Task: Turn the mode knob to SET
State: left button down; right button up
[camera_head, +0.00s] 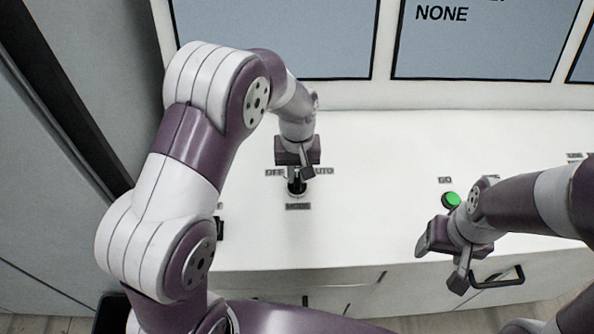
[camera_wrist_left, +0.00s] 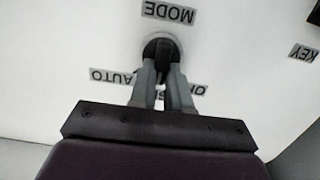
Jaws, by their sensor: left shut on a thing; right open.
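The mode knob (camera_head: 297,187) is a dark knob on the white console top, with a MODE label (camera_head: 298,206) in front of it. An OFF label (camera_head: 274,173) is on its left and an AUTO label (camera_head: 324,171) on its right. In the left wrist view the knob (camera_wrist_left: 164,48) is between the fingers of my left gripper (camera_wrist_left: 165,75), which is shut on it. The SET label is mostly hidden behind the fingers. In the head view my left gripper (camera_head: 298,174) is over the knob. My right gripper (camera_head: 445,262) is open and empty at the console's front edge.
A green button (camera_head: 451,200) under a GO label (camera_head: 445,180) sits close to my right gripper. A KEY label (camera_wrist_left: 303,52) shows in the left wrist view. A black handle (camera_head: 497,279) is on the console front. The console middle is clear.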

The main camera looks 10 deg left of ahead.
pick_arm(q)
jog(key=c, duration=1.1)
grip_release()
jog(key=shift+w, duration=0.1)
jog(key=shift+r, duration=0.4)
notch_tip(320, 180, up, 7)
jog(key=shift+f+b, duration=0.1)
jog(key=shift+b, duration=0.75)
notch_tip(320, 180, up, 5)
jog(key=p, duration=0.5)
send_over(297, 176)
jog(key=shift+b, duration=0.3)
